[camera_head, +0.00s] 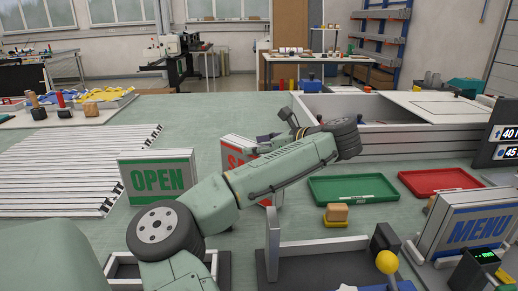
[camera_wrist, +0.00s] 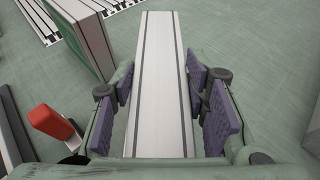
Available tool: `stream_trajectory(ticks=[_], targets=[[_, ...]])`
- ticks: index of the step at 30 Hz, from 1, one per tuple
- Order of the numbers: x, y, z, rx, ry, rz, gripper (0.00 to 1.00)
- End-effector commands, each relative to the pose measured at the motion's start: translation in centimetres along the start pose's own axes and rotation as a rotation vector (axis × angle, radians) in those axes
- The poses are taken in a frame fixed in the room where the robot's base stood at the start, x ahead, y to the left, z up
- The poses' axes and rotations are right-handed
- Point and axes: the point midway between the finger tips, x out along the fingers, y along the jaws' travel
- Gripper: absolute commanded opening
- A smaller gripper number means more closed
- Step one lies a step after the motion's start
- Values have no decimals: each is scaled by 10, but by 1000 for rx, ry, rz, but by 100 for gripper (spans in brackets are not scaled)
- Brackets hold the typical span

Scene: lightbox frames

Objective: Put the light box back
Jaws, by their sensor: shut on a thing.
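A light box with red lettering (camera_head: 234,150) stands upright mid-table in the head view, largely hidden behind my arm. In the wrist view, a long white box edge with dark side strips (camera_wrist: 163,60) runs between my gripper's (camera_wrist: 163,92) purple pads. My gripper is shut on this light box, which appears to be the red-lettered one. Whether its bottom touches the table is hidden. The green OPEN light box (camera_head: 158,178) stands upright to its left. The blue MENU light box (camera_head: 472,228) is tilted back at the right.
A white slatted rack (camera_head: 70,168) lies at left. A green tray (camera_head: 353,188) and a red tray (camera_head: 440,181) lie at right, before a large white bin (camera_head: 375,141). A grey fixture (camera_head: 320,262) stands in front. A red-handled part (camera_wrist: 52,122) is close left of my gripper.

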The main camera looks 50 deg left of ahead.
Motion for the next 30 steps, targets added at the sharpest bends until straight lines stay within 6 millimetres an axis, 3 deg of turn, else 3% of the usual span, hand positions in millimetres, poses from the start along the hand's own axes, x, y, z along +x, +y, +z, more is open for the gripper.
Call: stream_trajectory(ticks=[13, 14, 22, 30], targets=[[4, 0, -11, -2, -3, -2, 0], [5, 0, -12, 0, -1, -1, 42], [4, 0, -12, 0, -1, -1, 60], [4, 0, -11, 0, -1, -1, 61]])
